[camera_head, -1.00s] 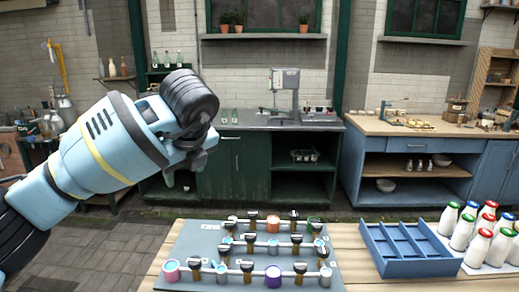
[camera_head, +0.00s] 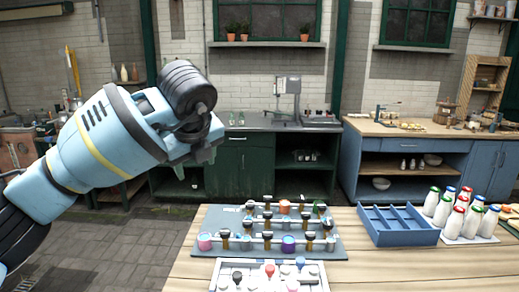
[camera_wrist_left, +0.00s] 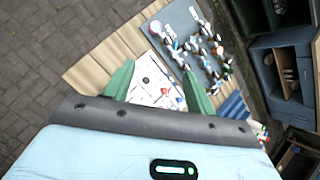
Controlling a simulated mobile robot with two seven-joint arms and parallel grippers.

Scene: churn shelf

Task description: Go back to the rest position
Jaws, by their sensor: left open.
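My left arm comes in from the left in the head view, with its gripper (camera_head: 212,150) raised in the air to the left of and above the wooden table (camera_head: 440,268). In the left wrist view its two green fingers (camera_wrist_left: 158,88) are spread apart with nothing held between them. The table top lies well beyond and below the fingers there. My right gripper is not in view.
On the table are a grey board (camera_head: 208,222) with rails and coloured pieces, a white tray (camera_head: 218,272) of small pieces at the front, a blue divided crate (camera_head: 408,238) and several milk bottles (camera_head: 460,216). Paved floor (camera_head: 100,245) is free left of the table.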

